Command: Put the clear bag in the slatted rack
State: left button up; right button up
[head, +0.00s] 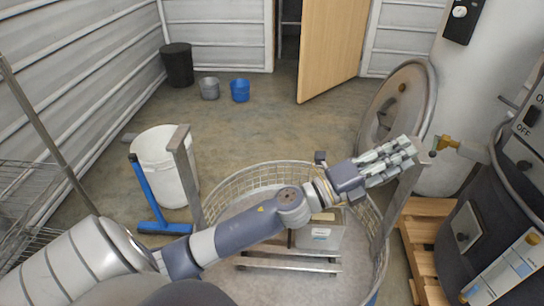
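A pale, see-through item with a small label (322,240), apparently the clear bag, is low inside the round mesh-walled basket, partly behind my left arm. Grey metal bars (290,267), possibly the slatted rack, lie just in front of and below it; my arm hides part of this area, so I cannot tell whether they touch. My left gripper (400,158) is stretched out over the basket's right side, close to an upright metal post, well above and right of the bag. Nothing shows in its fingers, and their gap is unclear. My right gripper is out of view.
The mesh basket (240,182) has upright posts left (187,175) and right. A white bucket (165,165) and blue squeegee (150,205) stand left. Wire shelving (30,180) is far left. A wooden pallet (425,235) and grey machine are right. Floor beyond is mostly clear.

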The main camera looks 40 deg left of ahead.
pick_arm(q)
jog(key=s+a+f+n+g+y, duration=0.25)
jog(key=a+f+n+y, duration=0.3)
jog(key=f+n, duration=0.3)
jog(key=s+a+f+n+g+y, duration=0.1)
jog(key=s+a+f+n+y, duration=0.35)
jog(key=f+n+y, duration=0.4)
jog(key=s+d+f+n+g+h, duration=0.1)
jog(key=s+f+n+g, duration=0.2)
jog(key=s+f+g, duration=0.3)
jog(key=s+d+f+n+g+h, duration=0.2)
jog(key=s+f, duration=0.6)
jog(key=s, duration=0.8)
jog(key=n+g, duration=0.2)
jog(key=g, duration=0.1)
jog(key=shift+s+n+g, duration=0.3)
jog(key=shift+s+g, duration=0.05)
jog(key=shift+s, duration=0.05)
